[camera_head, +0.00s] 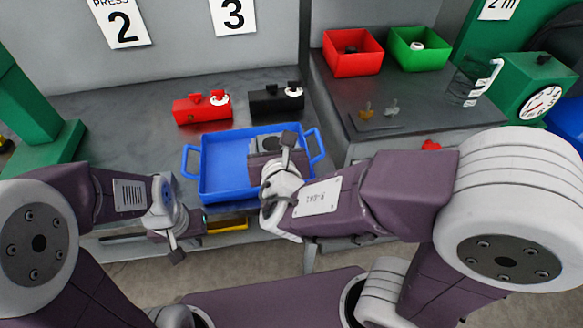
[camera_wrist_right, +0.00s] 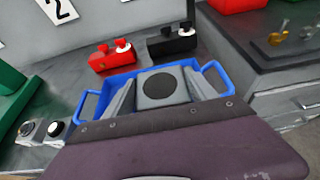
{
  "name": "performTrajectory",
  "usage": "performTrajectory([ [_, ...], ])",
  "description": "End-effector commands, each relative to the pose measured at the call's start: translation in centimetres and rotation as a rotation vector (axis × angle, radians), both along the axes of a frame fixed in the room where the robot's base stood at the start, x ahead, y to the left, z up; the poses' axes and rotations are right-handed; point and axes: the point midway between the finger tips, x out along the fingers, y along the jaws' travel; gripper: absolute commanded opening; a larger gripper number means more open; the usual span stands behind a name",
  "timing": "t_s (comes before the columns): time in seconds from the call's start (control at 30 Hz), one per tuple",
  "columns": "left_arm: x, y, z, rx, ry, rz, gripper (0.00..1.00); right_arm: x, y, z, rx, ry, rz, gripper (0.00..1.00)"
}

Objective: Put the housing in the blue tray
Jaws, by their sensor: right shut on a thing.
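The housing (camera_wrist_right: 164,86) is a grey block with a round black disc on top. In the right wrist view it sits between the two fingers of my right gripper (camera_wrist_right: 165,100), which is shut on it. In the head view the right gripper (camera_head: 278,148) reaches over the right part of the blue tray (camera_head: 224,168) and partly hides the housing (camera_head: 268,143). I cannot tell whether the housing touches the tray floor. The tray's visible left part is empty. My left gripper (camera_head: 182,240) is near the bench's front edge, left of the tray; its jaw opening is unclear.
A red crimper (camera_head: 202,110) and a black crimper (camera_head: 275,101) stand behind the tray. To the right, a raised dark bench holds a red bin (camera_head: 352,55), a green bin (camera_head: 417,50), a clear container (camera_head: 467,83) and small metal parts (camera_head: 378,110).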

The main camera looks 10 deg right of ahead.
Motion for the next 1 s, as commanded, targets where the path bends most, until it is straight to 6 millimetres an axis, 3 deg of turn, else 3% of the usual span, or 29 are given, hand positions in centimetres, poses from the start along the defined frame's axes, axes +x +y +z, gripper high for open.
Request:
performTrajectory([
  [0.13,0.0,0.0,0.2,0.000,0.000,0.000,0.00,0.3,0.1,0.1,-0.002,-0.002,0.001,0.00],
  [0.23,0.0,0.0,0.8,0.000,0.000,0.000,0.00,1.6,0.6,-0.6,-0.007,0.001,-0.002,0.00],
  [0.4,0.0,0.0,0.0,0.000,0.000,0.000,0.00,5.6,2.3,-3.7,-0.003,0.000,-0.003,0.00],
  [0.6,0.0,0.0,0.1,0.000,0.000,0.000,0.00,9.6,4.0,-6.1,0.000,-0.002,-0.002,0.00],
  [0.87,0.0,0.0,0.1,0.000,0.000,0.000,0.00,10.9,4.5,-6.9,0.001,-0.004,-0.001,0.00],
  [1.0,0.0,0.0,-0.4,0.000,0.000,0.000,0.00,10.8,4.5,-9.3,-0.002,0.000,0.000,0.00],
])
